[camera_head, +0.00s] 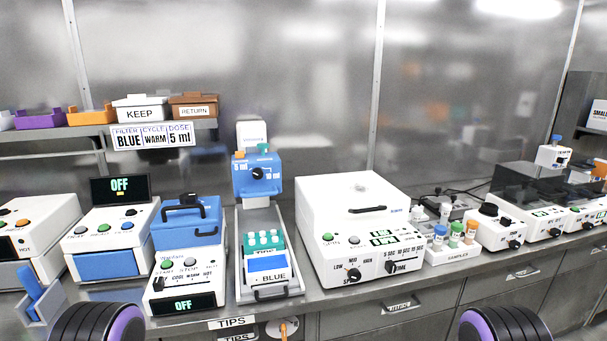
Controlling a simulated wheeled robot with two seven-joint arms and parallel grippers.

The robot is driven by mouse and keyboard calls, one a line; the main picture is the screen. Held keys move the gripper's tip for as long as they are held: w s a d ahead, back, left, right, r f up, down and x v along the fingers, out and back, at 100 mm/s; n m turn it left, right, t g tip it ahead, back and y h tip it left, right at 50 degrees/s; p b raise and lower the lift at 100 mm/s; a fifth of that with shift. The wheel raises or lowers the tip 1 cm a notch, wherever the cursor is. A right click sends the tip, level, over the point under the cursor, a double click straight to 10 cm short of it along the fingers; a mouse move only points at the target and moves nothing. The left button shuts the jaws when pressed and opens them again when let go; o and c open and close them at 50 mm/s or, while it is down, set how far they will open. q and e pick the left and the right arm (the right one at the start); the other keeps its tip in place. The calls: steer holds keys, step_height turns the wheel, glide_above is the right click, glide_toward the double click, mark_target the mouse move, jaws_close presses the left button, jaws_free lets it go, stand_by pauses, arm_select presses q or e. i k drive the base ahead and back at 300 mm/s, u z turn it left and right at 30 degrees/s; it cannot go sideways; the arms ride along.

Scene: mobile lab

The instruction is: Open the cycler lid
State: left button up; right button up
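The cycler (161,281) is a white box on the bench, left of centre, with a blue lid (187,227) on top. The lid looks shut and has a black handle (183,210). The front has START and STOP buttons, a COOL/WARM/HOT slider and a display (183,305) that reads OFF. Neither gripper is in view. Only dark rounded parts with purple rings, belonging to my arms, show at the bottom left and bottom right, apart from the cycler.
A white machine with an OFF screen (121,188) stands left of the cycler. A pipette stand and tip tray (268,286) stand close on its right. A large white box (350,214) is further right. Shelf bins, including KEEP (141,110), are above left.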

mark_target(207, 211)
steer(key=k, duration=0.5)
steer(key=u, duration=1.9)
steer(key=i, duration=1.35)
steer(key=z, duration=1.5)
